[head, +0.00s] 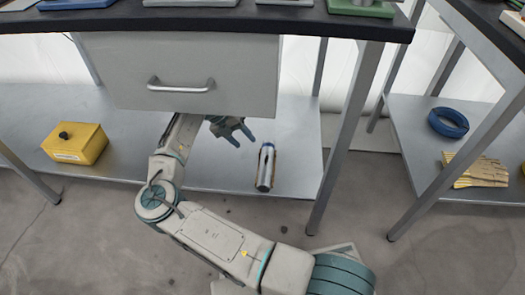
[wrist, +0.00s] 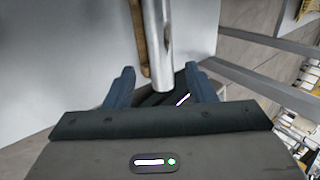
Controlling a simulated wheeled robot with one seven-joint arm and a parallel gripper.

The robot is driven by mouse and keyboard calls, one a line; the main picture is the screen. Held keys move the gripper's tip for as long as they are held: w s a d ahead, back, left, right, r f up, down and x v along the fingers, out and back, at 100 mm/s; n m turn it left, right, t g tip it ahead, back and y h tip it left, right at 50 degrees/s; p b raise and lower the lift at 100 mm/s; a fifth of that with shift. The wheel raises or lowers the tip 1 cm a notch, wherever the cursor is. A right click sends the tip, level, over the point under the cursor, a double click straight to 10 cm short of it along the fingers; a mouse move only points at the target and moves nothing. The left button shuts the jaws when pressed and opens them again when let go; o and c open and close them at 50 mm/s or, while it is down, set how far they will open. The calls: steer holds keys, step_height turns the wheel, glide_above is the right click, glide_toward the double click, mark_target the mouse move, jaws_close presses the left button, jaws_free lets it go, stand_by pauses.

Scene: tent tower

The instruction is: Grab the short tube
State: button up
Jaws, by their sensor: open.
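The short tube (head: 265,168) is a silvery metal cylinder near the right end of the bench's lower shelf in the head view. A brown strip runs along one side of it. In the wrist view the tube (wrist: 158,45) comes down from the top edge, and its lower end reaches between the blue fingers. My gripper (head: 241,134) is under the drawer, just left of the tube in the head view. In the wrist view my gripper (wrist: 158,80) is open, with a finger on each side of the tube's end and visible gaps. I cannot tell whether anything touches.
A yellow box (head: 76,143) with a black knob stands at the left of the lower shelf (head: 215,178). A grey drawer (head: 190,80) hangs above my arm. A table leg (head: 345,140) stands right of the tube. A blue ring (head: 448,122) lies on the neighbouring shelf.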

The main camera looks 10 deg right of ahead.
mark_target(263, 160)
steer(key=b+x, duration=0.1)
steer(key=x, duration=0.7)
steer(key=shift+w+d+f, duration=0.1)
steer(key=shift+w+f, duration=0.05)
steer(key=shift+f, duration=0.05)
steer(key=shift+b+x, duration=0.85)
steer(key=shift+x, duration=1.85)
steer(key=shift+w, duration=0.1)
steer(key=c, duration=0.9)
steer(key=shift+r, duration=0.15)
